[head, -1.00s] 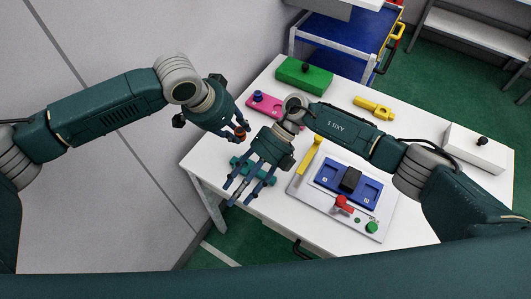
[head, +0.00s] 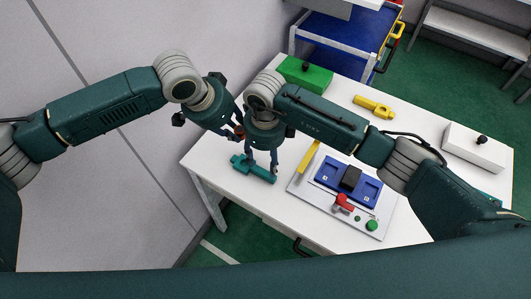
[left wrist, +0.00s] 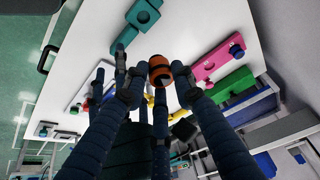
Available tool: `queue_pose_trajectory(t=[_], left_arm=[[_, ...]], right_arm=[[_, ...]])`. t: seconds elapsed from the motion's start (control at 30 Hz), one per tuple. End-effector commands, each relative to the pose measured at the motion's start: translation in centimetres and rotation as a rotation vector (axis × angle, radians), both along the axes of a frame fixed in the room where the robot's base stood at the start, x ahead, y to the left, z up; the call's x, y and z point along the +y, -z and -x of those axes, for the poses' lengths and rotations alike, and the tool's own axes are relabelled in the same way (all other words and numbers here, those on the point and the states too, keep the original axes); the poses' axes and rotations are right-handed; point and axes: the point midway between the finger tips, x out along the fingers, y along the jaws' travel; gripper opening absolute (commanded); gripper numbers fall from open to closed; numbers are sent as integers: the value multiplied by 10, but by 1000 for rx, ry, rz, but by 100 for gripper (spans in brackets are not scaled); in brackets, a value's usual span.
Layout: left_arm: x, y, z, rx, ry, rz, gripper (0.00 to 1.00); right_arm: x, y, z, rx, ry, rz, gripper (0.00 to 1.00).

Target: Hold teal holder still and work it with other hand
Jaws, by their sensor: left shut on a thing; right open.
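The teal holder (head: 262,174) lies on the white table near its left front edge. It also shows in the left wrist view (left wrist: 141,20), with a square part and a longer arm. My left gripper (head: 239,131) is shut on a small orange-brown ringed piece (left wrist: 160,68), held between its fingertips above the table and behind the holder. My right gripper (head: 262,158) is open, pointing down with its fingers at the holder. I cannot tell whether they touch it. My right wrist hides the pink part in the head view.
A grey board (head: 300,184) with a blue tray, red handle and green button lies right of the holder. A green block (head: 301,75), yellow part (head: 374,106) and white box (head: 474,147) stand farther off. The pink part (left wrist: 214,62) shows in the left wrist view.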

Motion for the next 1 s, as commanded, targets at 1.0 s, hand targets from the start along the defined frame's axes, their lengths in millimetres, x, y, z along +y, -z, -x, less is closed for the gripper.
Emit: queue_pose_trajectory(t=[1.0], left_arm=[[0,0,0,-1,0,1,2]], right_arm=[[0,83,0,1,1,-1,23]])
